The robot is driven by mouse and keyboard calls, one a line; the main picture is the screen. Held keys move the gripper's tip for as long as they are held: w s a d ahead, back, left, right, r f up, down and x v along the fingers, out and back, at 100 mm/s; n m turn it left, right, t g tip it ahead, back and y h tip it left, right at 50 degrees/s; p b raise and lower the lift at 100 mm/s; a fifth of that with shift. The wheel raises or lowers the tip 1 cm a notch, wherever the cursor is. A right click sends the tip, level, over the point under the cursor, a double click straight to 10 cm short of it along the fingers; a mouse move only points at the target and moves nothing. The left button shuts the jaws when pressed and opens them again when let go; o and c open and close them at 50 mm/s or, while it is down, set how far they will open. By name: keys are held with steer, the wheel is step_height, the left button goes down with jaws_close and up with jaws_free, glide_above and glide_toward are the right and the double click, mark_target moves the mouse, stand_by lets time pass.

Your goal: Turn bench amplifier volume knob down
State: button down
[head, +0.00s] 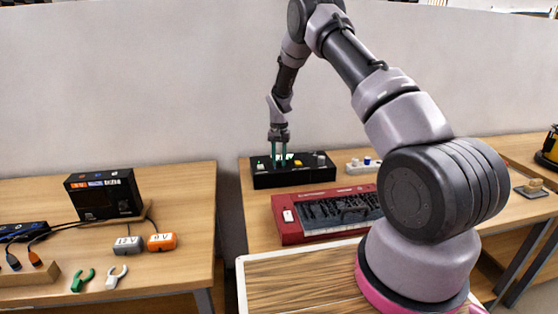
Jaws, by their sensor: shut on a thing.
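A low black box with knobs (262,179), which looks like the bench amplifier, sits at the back of the right-hand bench. My gripper (279,164) points straight down onto its top, left of the middle, with green fingertips. The fingers are shut on a knob there, which they mostly hide. A small pale knob (260,165) is left of the fingers, and an orange one (298,163) is just right of them. A larger grey knob (320,159) stands near the box's right end. Labels and knob markings are too small to read.
A red device with black keys or controls (290,233) lies in front of the box. A white strip with a blue knob (367,160) is to its right. On the left bench are a black display unit (104,195), cables, and grey and orange blocks. A gap separates the benches.

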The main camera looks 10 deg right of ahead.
mark_target(279, 161)
steer(key=n, duration=1.2)
steer(key=shift+n, duration=0.3)
stand_by(0.4)
steer(key=c, duration=0.6)
jaws_free()
step_height(279, 161, up, 11)
steer(key=shift+f, duration=0.1)
